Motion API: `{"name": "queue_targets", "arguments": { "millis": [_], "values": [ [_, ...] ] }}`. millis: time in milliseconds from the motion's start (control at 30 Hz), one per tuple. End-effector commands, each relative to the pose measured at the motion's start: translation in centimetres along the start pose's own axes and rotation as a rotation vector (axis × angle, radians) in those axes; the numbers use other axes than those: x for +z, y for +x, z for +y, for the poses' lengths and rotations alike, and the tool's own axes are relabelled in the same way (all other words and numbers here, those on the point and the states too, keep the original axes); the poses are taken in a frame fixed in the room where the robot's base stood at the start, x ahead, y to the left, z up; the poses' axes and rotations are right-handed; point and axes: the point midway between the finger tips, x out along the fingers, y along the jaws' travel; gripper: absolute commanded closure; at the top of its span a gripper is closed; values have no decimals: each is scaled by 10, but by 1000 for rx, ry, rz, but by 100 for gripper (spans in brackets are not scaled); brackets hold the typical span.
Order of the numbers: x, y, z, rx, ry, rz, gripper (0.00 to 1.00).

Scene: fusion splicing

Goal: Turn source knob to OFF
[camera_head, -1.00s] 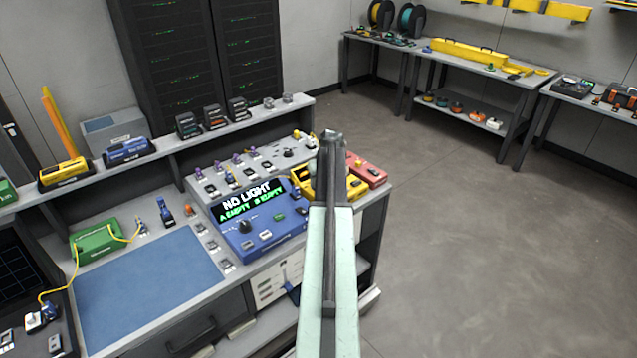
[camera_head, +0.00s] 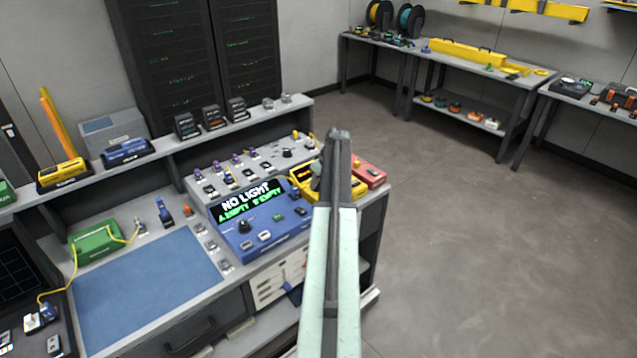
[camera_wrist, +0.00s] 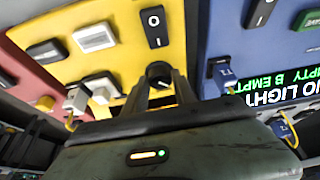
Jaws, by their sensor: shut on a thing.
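In the wrist view my gripper (camera_wrist: 160,88) is shut on a black round knob (camera_wrist: 159,70), with one finger on each side of it. The knob sits on the face of a yellow unit (camera_wrist: 112,18), which also carries a black rocker switch (camera_wrist: 153,26). I cannot read any marking around the knob or tell its setting. In the head view the yellow unit (camera_head: 356,187) stands at the bench's right end, partly hidden behind my arm. The knob is hidden there.
A blue unit (camera_head: 266,236) beside it reads "NO LIGHT" and has its own black knob (camera_head: 243,227). A red unit (camera_head: 369,172) stands on the other side. A grey panel (camera_head: 262,160) with several connectors is behind. Open floor (camera_head: 460,260) lies to the right.

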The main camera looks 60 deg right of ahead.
Motion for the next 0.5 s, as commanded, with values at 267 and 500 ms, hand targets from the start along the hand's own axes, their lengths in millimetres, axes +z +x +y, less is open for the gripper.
{"name": "queue_targets", "arguments": {
  "millis": [267, 500],
  "values": [
    [1, 0, 0, 0, 0, -1, 46],
    [0, -4, 0, 0, 1, -1, 46]
  ]
}}
